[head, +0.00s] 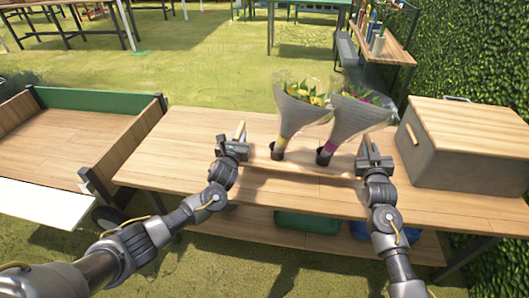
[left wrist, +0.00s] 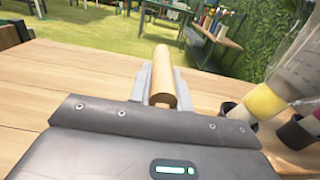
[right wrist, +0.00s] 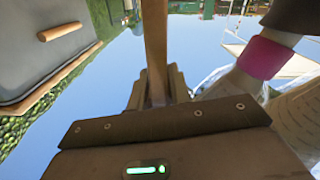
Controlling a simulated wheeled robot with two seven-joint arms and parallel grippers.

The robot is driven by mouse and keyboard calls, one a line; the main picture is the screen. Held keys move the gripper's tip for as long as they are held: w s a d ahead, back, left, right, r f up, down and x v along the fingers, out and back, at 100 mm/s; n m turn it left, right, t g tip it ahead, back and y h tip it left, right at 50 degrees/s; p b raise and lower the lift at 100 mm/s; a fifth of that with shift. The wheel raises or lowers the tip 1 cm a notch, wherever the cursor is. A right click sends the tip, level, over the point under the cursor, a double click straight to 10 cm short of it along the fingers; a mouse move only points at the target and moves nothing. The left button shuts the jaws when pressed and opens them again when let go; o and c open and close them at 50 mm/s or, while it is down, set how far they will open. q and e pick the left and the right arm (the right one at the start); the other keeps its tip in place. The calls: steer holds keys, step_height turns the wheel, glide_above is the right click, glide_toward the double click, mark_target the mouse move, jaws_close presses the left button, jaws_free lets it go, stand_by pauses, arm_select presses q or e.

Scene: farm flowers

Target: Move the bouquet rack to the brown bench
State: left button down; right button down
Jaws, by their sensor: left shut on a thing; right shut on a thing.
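The bouquet rack (head: 302,168) is a low wooden piece between my two grippers, over the plank table. It carries two wrapped bouquets in dark cups: one with yellow flowers (head: 298,108) and one with pink-purple flowers (head: 350,118). Both lean to the right. My left gripper (head: 238,140) is shut on a round wooden handle (left wrist: 163,78) at the rack's left end. My right gripper (head: 370,152) is shut on a wooden handle (right wrist: 154,50) at its right end. A dark line shows along the rack's front edge; I cannot tell whether it is lifted. Which surface is the brown bench is unclear.
The plank table (head: 165,160) is bare on its left. A grey box with a wooden lid (head: 455,150) stands close right of my right gripper. A wooden cart with green back (head: 95,98) adjoins at left. A narrow wooden bench (head: 388,48) stands behind, by the hedge.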

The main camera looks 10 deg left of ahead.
arm_select(q)
steer(key=shift+f, duration=0.1)
